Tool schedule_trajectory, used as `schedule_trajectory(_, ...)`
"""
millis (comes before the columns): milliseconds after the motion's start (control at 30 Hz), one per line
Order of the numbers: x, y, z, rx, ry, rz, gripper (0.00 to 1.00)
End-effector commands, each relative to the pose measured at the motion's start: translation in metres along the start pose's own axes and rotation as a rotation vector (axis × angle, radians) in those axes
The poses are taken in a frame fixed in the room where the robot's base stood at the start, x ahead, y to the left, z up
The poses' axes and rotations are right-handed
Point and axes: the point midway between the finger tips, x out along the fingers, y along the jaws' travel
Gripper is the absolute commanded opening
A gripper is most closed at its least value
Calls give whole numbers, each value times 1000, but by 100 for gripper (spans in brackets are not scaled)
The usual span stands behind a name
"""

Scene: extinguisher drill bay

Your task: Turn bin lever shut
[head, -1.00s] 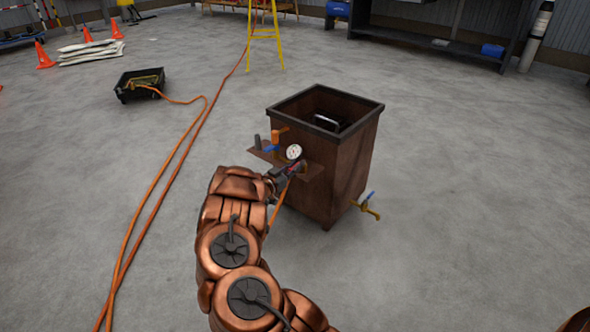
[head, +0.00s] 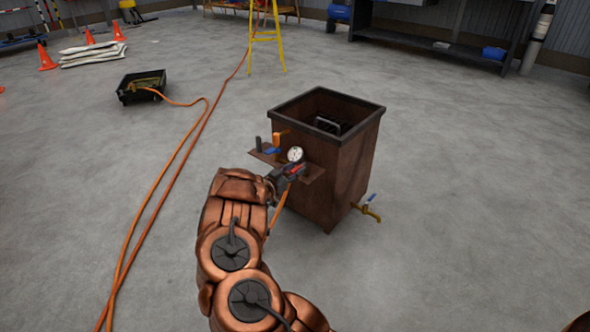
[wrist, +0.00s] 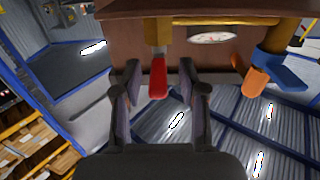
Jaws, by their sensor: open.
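The bin (head: 345,165) is a rusty-brown, open-topped square box with a dark rim. A pipe plate on its near left side carries a round white gauge (head: 295,154), an orange handle (head: 277,138) and a blue handle (head: 271,150). In the wrist view a red lever (wrist: 158,77) hangs from a brass fitting (wrist: 158,33). My gripper (wrist: 160,80) is open, one finger on each side of the red lever; I cannot tell whether either touches it. The orange handle (wrist: 255,80) and blue handle (wrist: 280,70) are right of the fingers. In the head view my gripper (head: 287,172) partly hides the fittings.
A brass tap with a blue handle (head: 371,200) sticks out low on the bin's right side. Orange hose (head: 170,160) runs across the floor at left to a black tray (head: 140,88). A yellow ladder (head: 265,40) stands behind. The floor right of the bin is clear.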

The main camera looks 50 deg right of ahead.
Motion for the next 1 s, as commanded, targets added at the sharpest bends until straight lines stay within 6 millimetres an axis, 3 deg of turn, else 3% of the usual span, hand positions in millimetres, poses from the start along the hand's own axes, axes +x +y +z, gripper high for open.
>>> schedule_trajectory(167, -16, -1, 1, 0, -5, -3, 42)
schedule_trajectory(500, -80, -2, 0, 0, 0, -4, 42)
schedule_trajectory(700, -108, -2, 0, 0, -2, -4, 42)
schedule_trajectory(1000, -119, -1, 0, 0, 1, -1, 42)
